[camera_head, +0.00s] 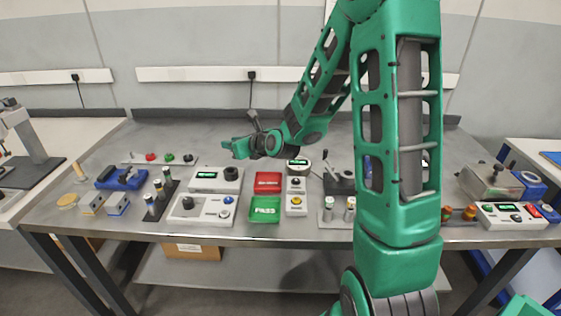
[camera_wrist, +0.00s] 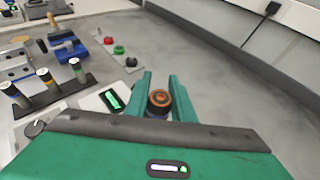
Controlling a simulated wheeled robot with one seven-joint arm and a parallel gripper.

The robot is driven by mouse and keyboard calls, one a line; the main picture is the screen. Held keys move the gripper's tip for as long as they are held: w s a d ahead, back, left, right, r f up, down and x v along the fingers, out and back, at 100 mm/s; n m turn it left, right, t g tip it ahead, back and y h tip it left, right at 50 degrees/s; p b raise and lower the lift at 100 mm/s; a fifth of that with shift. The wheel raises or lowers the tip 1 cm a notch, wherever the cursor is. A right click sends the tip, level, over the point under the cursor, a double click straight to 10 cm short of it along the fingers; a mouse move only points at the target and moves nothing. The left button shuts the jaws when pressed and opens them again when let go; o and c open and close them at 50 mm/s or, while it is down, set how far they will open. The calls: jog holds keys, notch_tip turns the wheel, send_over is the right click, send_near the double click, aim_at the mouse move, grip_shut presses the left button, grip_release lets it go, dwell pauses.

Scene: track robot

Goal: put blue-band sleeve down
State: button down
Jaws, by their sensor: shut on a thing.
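My gripper (camera_head: 232,146) is above the bench, over the back of a white device with a lit display (camera_head: 206,175) and a dark round socket (camera_head: 231,173). In the wrist view, my gripper's fingers (camera_wrist: 163,86) are shut on a dark round sleeve with an orange-brown ring at its top, the blue-band sleeve (camera_wrist: 159,98). A little blue shows low on it. Its lower end is hidden by my gripper's body. In the head view the sleeve cannot be made out.
A dark rack (camera_head: 167,188) with several upright cylinders stands left of the device. A red tray (camera_head: 268,180) and a green PASS tray (camera_head: 265,210) lie to its right. A strip with coloured knobs (camera_head: 170,158) lies behind. The bench behind the device is mostly bare.

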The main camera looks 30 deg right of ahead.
jog(key=w+d+f, duration=0.1)
jog(key=d+f, duration=0.1)
jog(key=d, duration=0.1)
jog(key=w+d+f, duration=0.1)
jog(key=d+f, duration=0.1)
jog(key=d, duration=0.1)
jog(key=w+d+f, duration=0.2)
jog(key=d, duration=0.2)
jog(key=shift+d+f, duration=0.1)
jog(key=shift+f, duration=2.25)
jog(key=c, duration=1.5)
grip_release()
